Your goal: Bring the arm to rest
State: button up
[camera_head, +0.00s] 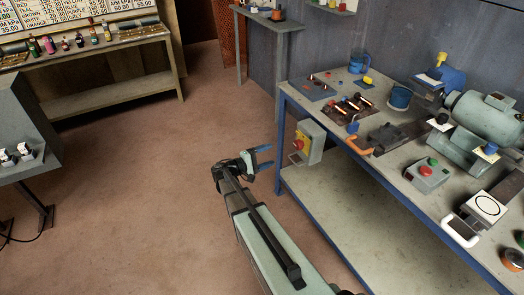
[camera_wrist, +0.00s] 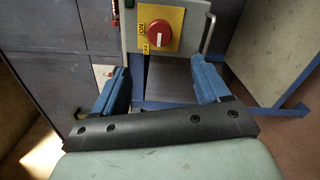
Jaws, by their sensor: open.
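My gripper (camera_head: 262,157) is out over the floor, left of the blue-edged workbench (camera_head: 325,173), in the head view. Its two blue fingers point right, toward the bench's left side. In the wrist view my gripper (camera_wrist: 162,88) is open, with its fingers wide apart and nothing between them. A grey box with a yellow plate and a red knob (camera_head: 298,144) hangs on the bench's left end. In the wrist view the red knob (camera_wrist: 159,33) is beyond the fingertips, apart from them.
A shelf with bottles (camera_head: 95,50) stands at the back left. A grey cabinet (camera_head: 25,130) is at left. The floor (camera_head: 130,150) between is clear.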

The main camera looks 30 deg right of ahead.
jog(key=s+a+f+m+g+y, duration=0.1)
jog(key=s+a+f+y, duration=0.7)
jog(key=f, duration=0.4)
jog(key=s+a+f+m+g+y, duration=0.1)
jog(key=s+a+f+y, duration=0.55)
jog(key=s+f, duration=0.4)
jog(key=s+a+f+g+y, duration=0.1)
jog(key=s+a+f, duration=0.4)
jog(key=s, duration=0.8)
jog(key=s+a+f+m+g+y, duration=0.1)
jog(key=s+a+f, duration=0.4)
jog(key=s, duration=0.8)
jog(key=g+y, duration=0.1)
jog(key=g, duration=0.1)
jog(key=shift+a+g, duration=0.15)
jog(key=shift+g, duration=0.25)
jog(key=shift+y, duration=0.25)
jog(key=shift+c, duration=0.4)
